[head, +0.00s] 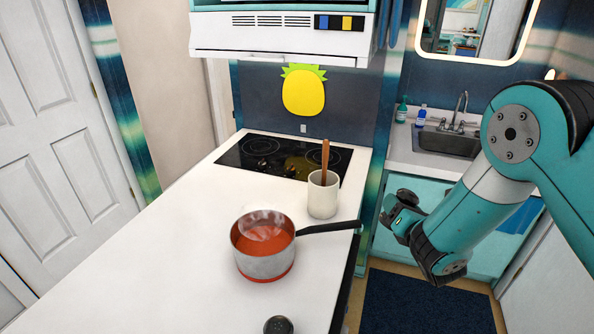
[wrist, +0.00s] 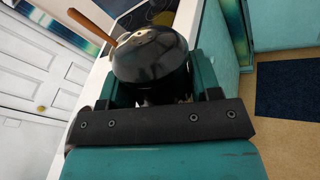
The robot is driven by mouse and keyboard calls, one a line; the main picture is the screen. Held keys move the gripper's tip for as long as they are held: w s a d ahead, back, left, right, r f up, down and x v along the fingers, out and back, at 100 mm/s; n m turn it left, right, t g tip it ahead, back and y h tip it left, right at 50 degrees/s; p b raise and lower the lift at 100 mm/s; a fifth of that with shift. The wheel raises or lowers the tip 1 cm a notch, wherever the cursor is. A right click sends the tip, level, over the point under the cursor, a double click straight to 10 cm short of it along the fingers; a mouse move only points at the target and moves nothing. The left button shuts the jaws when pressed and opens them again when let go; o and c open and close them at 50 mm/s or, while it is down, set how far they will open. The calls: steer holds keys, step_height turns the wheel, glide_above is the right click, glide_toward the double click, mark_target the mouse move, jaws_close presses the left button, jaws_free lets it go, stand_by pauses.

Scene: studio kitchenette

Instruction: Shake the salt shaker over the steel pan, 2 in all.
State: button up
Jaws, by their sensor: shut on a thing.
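The steel pan (head: 264,264) stands upright on the white counter, with orange-red contents, some steam and a black handle pointing right. My gripper (head: 402,212) is right of the pan, beyond the counter's right edge and clear of the pan. It is shut on the salt shaker, whose black domed lid (wrist: 150,62) fills the space between the teal fingers in the wrist view. The shaker's body is mostly hidden by the gripper, and no label shows. A second dark round top (head: 278,325) is at the head view's bottom edge, its lower part cut off.
A white crock (head: 322,195) with a wooden utensil (head: 325,158) stands behind the pan. A black cooktop (head: 283,158) lies at the back, under a range hood (head: 280,38). A sink (head: 447,142) is at right. The counter left of the pan is clear.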

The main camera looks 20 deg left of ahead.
steer(key=w+a+r+m+g+p, duration=0.1)
steer(key=a+r+p, duration=0.15)
steer(key=a, duration=0.65)
steer(key=s+a+r+m+g+y, duration=0.1)
steer(key=s+a+m+g+y, duration=0.3)
steer(key=a, duration=0.8)
steer(key=s+a+r+m+g+y+b, duration=0.1)
steer(key=s+a+m+g+y, duration=0.3)
steer(key=s+a, duration=0.5)
steer(key=shift+s+a+m+g, duration=0.2)
steer(key=shift+a+m+g, duration=0.2)
steer(key=shift+a+m, duration=1.1)
steer(key=shift+a, duration=0.2)
steer(key=shift+f, duration=0.1)
